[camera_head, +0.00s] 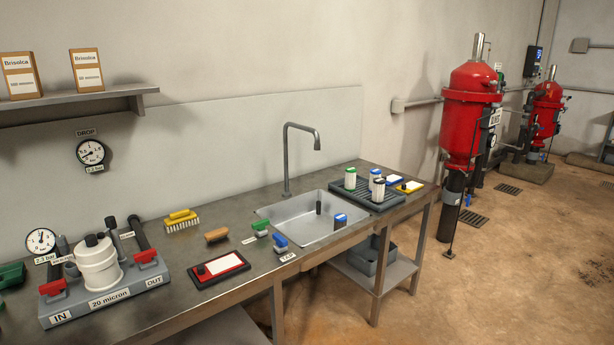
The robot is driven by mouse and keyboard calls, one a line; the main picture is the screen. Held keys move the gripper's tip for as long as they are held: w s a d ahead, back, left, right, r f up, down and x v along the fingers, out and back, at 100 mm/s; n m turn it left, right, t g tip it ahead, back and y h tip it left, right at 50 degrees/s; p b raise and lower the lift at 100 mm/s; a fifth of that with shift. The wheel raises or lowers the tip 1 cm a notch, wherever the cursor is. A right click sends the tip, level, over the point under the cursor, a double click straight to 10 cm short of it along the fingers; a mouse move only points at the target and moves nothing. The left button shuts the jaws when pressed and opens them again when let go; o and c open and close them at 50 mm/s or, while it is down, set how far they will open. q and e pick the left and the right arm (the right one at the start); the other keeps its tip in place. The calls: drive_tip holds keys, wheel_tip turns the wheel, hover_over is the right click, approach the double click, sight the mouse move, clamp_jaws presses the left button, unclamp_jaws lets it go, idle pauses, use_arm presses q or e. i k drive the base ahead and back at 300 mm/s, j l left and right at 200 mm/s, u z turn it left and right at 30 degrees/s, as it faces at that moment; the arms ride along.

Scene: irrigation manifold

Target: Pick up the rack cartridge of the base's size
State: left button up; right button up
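The grey base (105,302) stands at the left of the bench, labelled "20 micron", "IN" and "OUT", with a white housing (98,265) on it. Neither gripper is in view.
The sink (300,228) with its tall tap (287,160) lies between base and rack. It holds a blue-topped piece (340,220) and a dark upright piece (318,207).

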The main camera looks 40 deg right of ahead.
sight(379, 183)
drive_tip(key=i+l+z, duration=0.15)
drive_tip(key=z, duration=0.3)
drive_tip(key=i+l+z, duration=0.2)
drive_tip(key=z, duration=0.25)
drive_tip(key=i+l+z, duration=0.15)
drive_tip(key=i+l, duration=0.2)
drive_tip(key=i, duration=0.25)
drive_tip(key=i+l+z, duration=0.15)
drive_tip(key=i, duration=0.5)
drive_tip(key=i+l+z, duration=0.1)
drive_tip(key=i+l, duration=0.2)
drive_tip(key=i, duration=0.35)
drive_tip(key=i+l+z, duration=0.15)
drive_tip(key=i, duration=0.5)
